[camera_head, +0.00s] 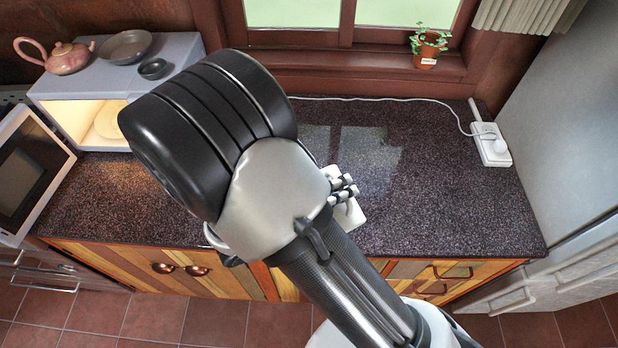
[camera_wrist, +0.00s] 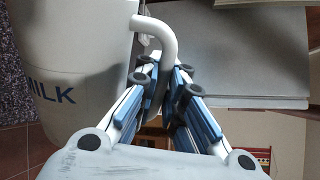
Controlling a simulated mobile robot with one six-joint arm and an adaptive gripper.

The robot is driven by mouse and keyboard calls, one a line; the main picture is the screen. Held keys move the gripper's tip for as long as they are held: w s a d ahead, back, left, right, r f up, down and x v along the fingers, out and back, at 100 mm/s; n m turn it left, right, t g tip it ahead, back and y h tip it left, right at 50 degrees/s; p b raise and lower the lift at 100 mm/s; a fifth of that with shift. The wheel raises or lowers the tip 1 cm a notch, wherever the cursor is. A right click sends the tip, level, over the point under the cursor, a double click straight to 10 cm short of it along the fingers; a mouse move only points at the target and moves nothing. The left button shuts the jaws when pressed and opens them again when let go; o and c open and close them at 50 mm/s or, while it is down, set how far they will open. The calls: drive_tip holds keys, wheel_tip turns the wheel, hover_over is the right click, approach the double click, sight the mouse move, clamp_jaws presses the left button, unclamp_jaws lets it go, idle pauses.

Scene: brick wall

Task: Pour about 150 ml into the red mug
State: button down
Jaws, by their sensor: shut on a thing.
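A white jug marked "MILK" (camera_wrist: 70,75) fills the left side of the wrist view, with its curved white handle (camera_wrist: 160,35) reaching toward my fingers. My gripper (camera_wrist: 163,80) is shut on that handle, and the jug's body stands off to the left of the fingers. The jug's inside and how full it is do not show. In the head view my arm hides most of the gripper and jug. No red mug shows in either view; my arm covers the middle of the counter.
The dark speckled counter (camera_head: 430,190) is clear on the right. A white power strip (camera_head: 490,145) with a cable sits at its right end. A potted plant (camera_head: 427,45) stands on the sill. A shelf unit at left bears a pink teapot (camera_head: 66,57) and bowls (camera_head: 124,46).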

drive_tip(key=shift+w+a+r+p, duration=0.15)
drive_tip(key=shift+w+p, duration=0.05)
drive_tip(key=shift+p, duration=0.15)
idle(0.4)
drive_tip(key=shift+m+t, duration=0.4)
drive_tip(key=shift+m, duration=0.5)
drive_tip(key=f+b, duration=0.1)
drive_tip(key=s+d+f+b, duration=0.1)
drive_tip(key=b, duration=0.1)
drive_tip(key=s+f+b, duration=0.1)
drive_tip(key=b, duration=0.1)
drive_tip(key=shift+s+d+f, duration=0.15)
drive_tip(key=shift+d+f, duration=0.05)
drive_tip(key=shift+f, duration=0.2)
drive_tip(key=shift+s+m, duration=0.15)
drive_tip(key=shift+m, duration=0.15)
drive_tip(key=shift+r, duration=0.1)
drive_tip(key=b, duration=0.1)
drive_tip(key=f+m+b, duration=0.1)
drive_tip(key=s+f+b, duration=0.1)
drive_tip(key=shift+d+f+t, duration=0.1)
drive_tip(key=shift+d+t, duration=0.2)
drive_tip(key=shift+t, duration=0.1)
drive_tip(key=shift+m, duration=0.4)
drive_tip(key=shift+f, duration=0.1)
